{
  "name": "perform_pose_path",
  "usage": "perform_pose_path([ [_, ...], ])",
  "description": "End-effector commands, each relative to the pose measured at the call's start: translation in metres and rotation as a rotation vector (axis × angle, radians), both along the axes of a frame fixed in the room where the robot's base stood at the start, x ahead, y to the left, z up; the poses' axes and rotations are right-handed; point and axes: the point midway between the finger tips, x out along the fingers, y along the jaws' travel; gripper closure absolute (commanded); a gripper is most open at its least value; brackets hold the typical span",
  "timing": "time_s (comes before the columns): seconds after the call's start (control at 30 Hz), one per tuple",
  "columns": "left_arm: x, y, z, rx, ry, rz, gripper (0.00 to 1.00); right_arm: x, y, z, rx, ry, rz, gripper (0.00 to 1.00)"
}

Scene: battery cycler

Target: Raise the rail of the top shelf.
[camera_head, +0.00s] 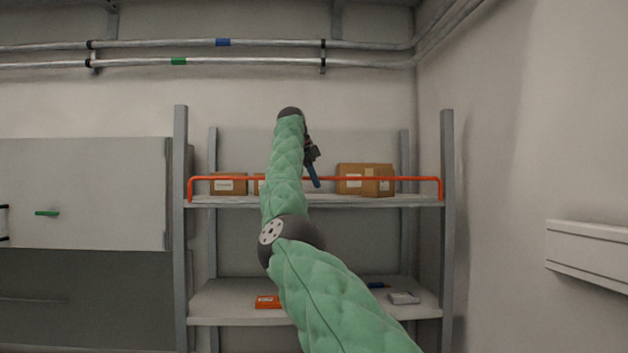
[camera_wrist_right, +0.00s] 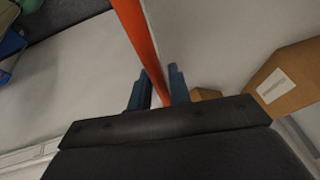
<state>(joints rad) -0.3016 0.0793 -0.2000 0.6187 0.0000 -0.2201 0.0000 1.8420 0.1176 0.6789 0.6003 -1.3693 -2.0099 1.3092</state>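The orange rail (camera_head: 405,179) runs along the front of the top shelf (camera_head: 345,201). Its bar is level and stands a little above the shelf board, with a bent leg at each end. My right gripper (camera_head: 316,184) is at the rail near its middle, reaching down from above with its blue fingers. In the right wrist view the rail (camera_wrist_right: 137,35) passes between the two fingers of the right gripper (camera_wrist_right: 158,88). My left gripper is not in view.
Cardboard boxes (camera_head: 378,182) stand on the top shelf behind the rail; one box (camera_wrist_right: 286,88) shows beside the gripper in the wrist view. The lower shelf (camera_head: 225,302) holds an orange item (camera_head: 267,302) and a grey item (camera_head: 404,298). Grey posts (camera_head: 447,220) flank the shelves.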

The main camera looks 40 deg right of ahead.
Motion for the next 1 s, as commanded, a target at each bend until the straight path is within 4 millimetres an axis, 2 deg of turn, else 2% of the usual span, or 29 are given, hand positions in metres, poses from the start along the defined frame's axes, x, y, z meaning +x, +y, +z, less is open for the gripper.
perform_pose_path([
  [0.07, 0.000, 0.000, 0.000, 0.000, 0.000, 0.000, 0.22, 0.000, 0.000, 0.000, 0.000, 0.000, 0.000, 0.66],
  [0.47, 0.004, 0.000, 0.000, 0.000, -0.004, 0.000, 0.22, 0.000, 0.001, 0.005, 0.001, -0.001, -0.001, 0.66],
  [0.7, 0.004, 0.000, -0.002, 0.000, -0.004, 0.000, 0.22, 0.002, 0.011, 0.026, 0.000, -0.001, 0.001, 0.66],
  [1.0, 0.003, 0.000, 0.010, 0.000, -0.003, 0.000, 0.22, 0.005, 0.025, 0.061, 0.000, 0.000, 0.001, 0.66],
])
